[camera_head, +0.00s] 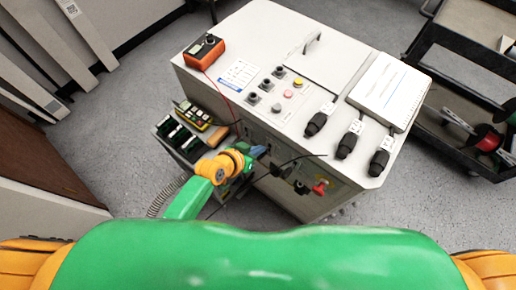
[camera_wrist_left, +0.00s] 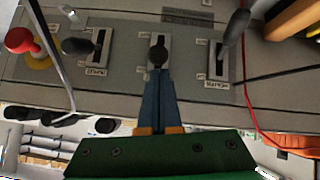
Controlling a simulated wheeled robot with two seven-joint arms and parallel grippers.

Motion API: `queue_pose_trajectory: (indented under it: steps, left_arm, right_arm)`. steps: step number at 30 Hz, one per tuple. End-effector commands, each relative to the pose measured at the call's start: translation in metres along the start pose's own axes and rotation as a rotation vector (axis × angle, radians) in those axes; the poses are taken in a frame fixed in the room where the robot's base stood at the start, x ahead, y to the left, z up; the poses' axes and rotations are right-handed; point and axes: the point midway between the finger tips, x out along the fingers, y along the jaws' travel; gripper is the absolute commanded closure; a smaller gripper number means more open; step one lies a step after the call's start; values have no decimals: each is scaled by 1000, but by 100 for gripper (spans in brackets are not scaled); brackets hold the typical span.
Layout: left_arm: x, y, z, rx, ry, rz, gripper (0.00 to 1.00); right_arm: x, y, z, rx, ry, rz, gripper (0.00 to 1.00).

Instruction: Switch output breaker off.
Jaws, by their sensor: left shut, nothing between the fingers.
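The white transformer cabinet (camera_head: 240,60) stands in front of me. Its front panel (camera_wrist_left: 190,85) carries three slotted switches with black knobs in the left wrist view: a left one (camera_wrist_left: 78,46), a middle one (camera_wrist_left: 158,54) and a right one (camera_wrist_left: 236,26). Their small labels are too blurred to read, so I cannot tell which is the output breaker. My left gripper (camera_head: 262,151) is at the cabinet's front. In the left wrist view its blue-grey fingers (camera_wrist_left: 159,72) are shut and empty, with tips at the middle knob; contact is unclear. My right gripper is out of view.
A red knob on a yellow base (camera_wrist_left: 19,41) is left of the switches. A red cable (camera_wrist_left: 248,100) and dark cables cross the panel. An orange meter (camera_head: 204,51) sits on the cabinet top. A black cart (camera_head: 462,90) stands at right; grey floor (camera_head: 130,110) is clear at left.

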Motion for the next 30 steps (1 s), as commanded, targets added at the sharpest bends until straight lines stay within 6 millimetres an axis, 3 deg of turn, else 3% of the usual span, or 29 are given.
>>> queue_pose_trajectory:
  steps: [10,30]
  left_arm:
    - [1,0,2,0,6,1,100]
    - [2,-2,14,6,135,27,100]
  right_arm:
    - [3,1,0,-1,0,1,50]
    - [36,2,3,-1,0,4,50]
